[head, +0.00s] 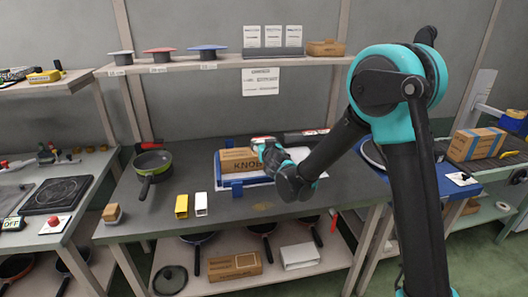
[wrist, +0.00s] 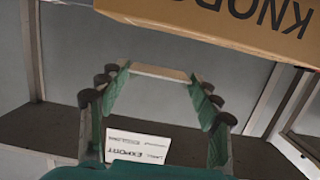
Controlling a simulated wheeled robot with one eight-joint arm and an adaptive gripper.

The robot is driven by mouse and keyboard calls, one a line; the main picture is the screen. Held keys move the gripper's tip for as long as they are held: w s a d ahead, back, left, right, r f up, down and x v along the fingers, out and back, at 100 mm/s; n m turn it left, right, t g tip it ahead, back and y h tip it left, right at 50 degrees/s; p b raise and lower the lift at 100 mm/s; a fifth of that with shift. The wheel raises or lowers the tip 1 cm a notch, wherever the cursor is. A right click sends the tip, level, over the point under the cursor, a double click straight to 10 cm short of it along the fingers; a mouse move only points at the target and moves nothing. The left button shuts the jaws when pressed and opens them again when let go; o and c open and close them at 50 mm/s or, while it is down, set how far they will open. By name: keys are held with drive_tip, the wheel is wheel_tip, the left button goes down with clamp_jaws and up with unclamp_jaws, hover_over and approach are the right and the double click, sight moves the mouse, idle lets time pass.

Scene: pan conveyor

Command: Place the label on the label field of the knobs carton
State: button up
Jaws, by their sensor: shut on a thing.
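The knobs carton (head: 238,161) is a brown box with dark "KNOB" lettering, in a blue-edged tray on the grey workbench. Part of its lettered side fills the top right of the wrist view (wrist: 235,22). My gripper (head: 264,146) is just right of the carton, at its upper part. In the wrist view my gripper (wrist: 158,78) is shut on a thin pale piece, seen nearly edge-on, that appears to be the label (wrist: 160,73). Its printed face is not visible. The carton's label field cannot be made out.
A white card (wrist: 138,146) reading "EXPORT" shows low in the wrist view. Yellow (head: 182,206) and white (head: 201,204) blocks and a pan (head: 153,164) stand left of the tray (head: 228,191). A shelf (head: 225,63) with lids and cards is above. Bench front is clear.

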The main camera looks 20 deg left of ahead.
wheel_tip(320, 180, down, 4)
drive_tip(key=shift+r, duration=0.2)
drive_tip(key=shift+f, duration=0.1)
drive_tip(key=shift+f, duration=0.3)
drive_tip(key=shift+s+d+f, duration=0.1)
drive_tip(key=shift+f, duration=0.05)
drive_tip(key=o, duration=0.7)
drive_tip(key=shift+c, duration=0.2)
